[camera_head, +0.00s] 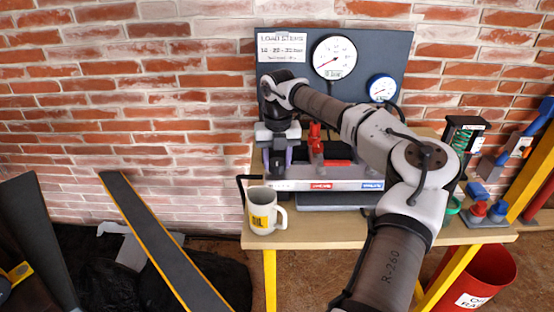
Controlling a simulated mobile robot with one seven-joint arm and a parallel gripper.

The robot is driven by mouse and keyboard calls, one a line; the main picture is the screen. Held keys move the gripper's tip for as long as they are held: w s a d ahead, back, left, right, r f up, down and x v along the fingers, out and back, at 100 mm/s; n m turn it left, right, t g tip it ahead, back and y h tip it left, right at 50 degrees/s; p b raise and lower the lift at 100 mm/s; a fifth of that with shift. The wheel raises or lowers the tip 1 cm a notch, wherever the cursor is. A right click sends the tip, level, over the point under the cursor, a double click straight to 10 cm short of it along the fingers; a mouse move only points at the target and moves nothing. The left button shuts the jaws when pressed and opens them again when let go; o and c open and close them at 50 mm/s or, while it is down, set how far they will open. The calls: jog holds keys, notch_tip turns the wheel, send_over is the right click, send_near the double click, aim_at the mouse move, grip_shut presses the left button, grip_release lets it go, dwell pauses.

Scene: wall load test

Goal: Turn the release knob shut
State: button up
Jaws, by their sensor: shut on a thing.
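My gripper (278,163) points down at the left end of a grey hand-pump unit (345,185) on the wooden bench. It is shut on the release knob there; the knob is mostly hidden between the fingers, so I cannot read its turn angle. A red fitting (315,140) stands upright on the unit just right of my gripper. A large round gauge (334,57) and a smaller blue-rimmed gauge (382,88) hang on the dark back panel, with small needles I cannot read exactly.
A white mug (262,212) with a yellow label stands at the bench's front left, close to my gripper. A stand with a green spring (463,140) and red and blue knobs (488,210) are at the right. A red bin (490,275) is below. My arm covers the bench's middle right.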

aim_at(278, 161)
dwell(0.3)
jog(key=o, duration=1)
jog(key=shift+r, duration=0.1)
notch_tip(278, 161, up, 14)
jog(key=shift+d+f+b, duration=0.1)
jog(key=shift+f+b, duration=0.05)
jog(key=shift+b, duration=0.35)
